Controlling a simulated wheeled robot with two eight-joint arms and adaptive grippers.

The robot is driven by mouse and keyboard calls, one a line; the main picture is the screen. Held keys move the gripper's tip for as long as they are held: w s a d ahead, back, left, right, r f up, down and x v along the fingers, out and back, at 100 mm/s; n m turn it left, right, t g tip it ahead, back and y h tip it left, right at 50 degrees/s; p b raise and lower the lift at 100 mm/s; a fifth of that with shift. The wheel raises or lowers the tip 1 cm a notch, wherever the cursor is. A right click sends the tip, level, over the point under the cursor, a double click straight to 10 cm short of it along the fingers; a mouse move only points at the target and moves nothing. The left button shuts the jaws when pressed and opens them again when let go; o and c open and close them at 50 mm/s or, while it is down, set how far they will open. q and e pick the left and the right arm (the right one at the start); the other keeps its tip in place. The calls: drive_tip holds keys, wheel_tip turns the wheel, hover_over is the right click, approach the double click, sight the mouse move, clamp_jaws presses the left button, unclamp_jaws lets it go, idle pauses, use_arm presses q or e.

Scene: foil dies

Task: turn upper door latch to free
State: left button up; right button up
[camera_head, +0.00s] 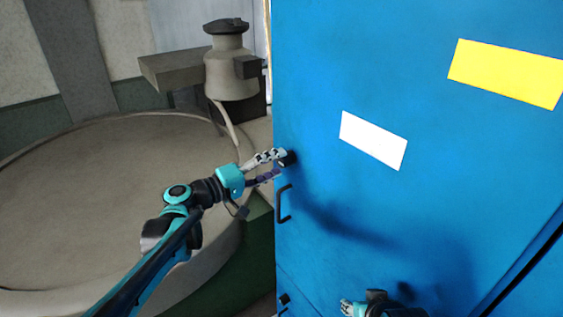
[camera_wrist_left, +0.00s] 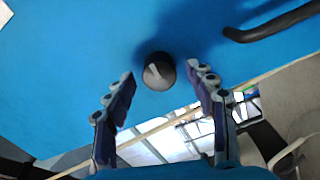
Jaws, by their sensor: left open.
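The upper door latch is a round black knob (camera_head: 290,158) near the left edge of the blue door (camera_head: 330,80). In the left wrist view the knob (camera_wrist_left: 158,74) shows a pale pointer mark on its face. My left gripper (camera_head: 279,163) is open at the knob. In the wrist view its two fingers stand apart, one on each side of the knob, with gaps visible; I cannot tell the exact depth of the tips. My right gripper (camera_head: 350,307) shows only partly at the bottom of the head view, and its jaws cannot be read.
A black door handle (camera_head: 282,203) sits just below the knob; it also shows in the wrist view (camera_wrist_left: 270,23). A lower black latch (camera_head: 284,299) is near the bottom. White (camera_head: 374,140) and yellow (camera_head: 507,73) labels are on the door. A large round beige basin (camera_head: 100,190) stands left.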

use_arm(q)
drive_tip(key=v, duration=0.9)
drive_tip(key=shift+s, duration=0.15)
drive_tip(key=shift+a, duration=0.1)
